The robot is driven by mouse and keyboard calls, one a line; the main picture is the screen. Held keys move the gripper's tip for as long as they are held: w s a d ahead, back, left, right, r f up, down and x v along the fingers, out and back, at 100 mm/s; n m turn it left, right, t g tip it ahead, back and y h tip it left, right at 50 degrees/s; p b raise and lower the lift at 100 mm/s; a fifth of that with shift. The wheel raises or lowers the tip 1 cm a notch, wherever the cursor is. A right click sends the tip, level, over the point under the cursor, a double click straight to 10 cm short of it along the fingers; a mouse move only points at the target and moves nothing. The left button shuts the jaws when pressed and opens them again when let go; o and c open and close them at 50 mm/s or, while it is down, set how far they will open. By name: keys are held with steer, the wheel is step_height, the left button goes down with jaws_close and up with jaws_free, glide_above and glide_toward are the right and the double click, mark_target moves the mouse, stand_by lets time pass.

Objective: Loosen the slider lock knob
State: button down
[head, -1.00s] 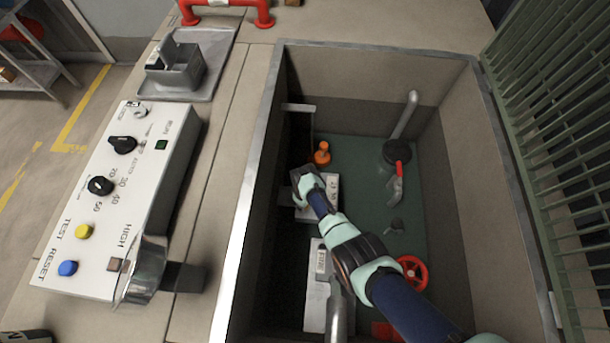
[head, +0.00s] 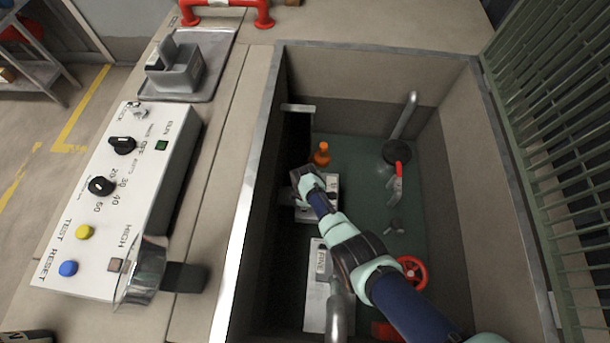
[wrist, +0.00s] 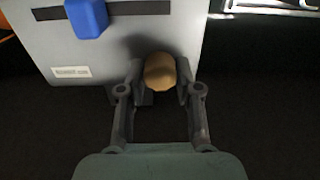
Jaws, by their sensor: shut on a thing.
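A round tan, brass-coloured knob (wrist: 160,72), which looks like the slider lock knob, sits at the lower edge of a pale panel (wrist: 135,60). My gripper (wrist: 160,82) is shut on the knob, one finger on each side. A blue slider handle (wrist: 87,17) stands in a dark slot on the panel, up and left of the knob. In the head view my gripper (head: 302,180) is down in the pit at the pale box (head: 332,186); my wrist hides the knob there.
The pit's metal rim (head: 245,200) runs left of my arm. An orange fitting (head: 321,154), a red-handled valve (head: 398,168) and a red handwheel (head: 412,270) stand in the pit. A second pale box (head: 316,300) lies nearer. A control panel (head: 120,200) is outside at left.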

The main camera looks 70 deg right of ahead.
stand_by(0.4)
steer(key=c, duration=0.8)
jaws_free()
step_height(320, 180, up, 12)
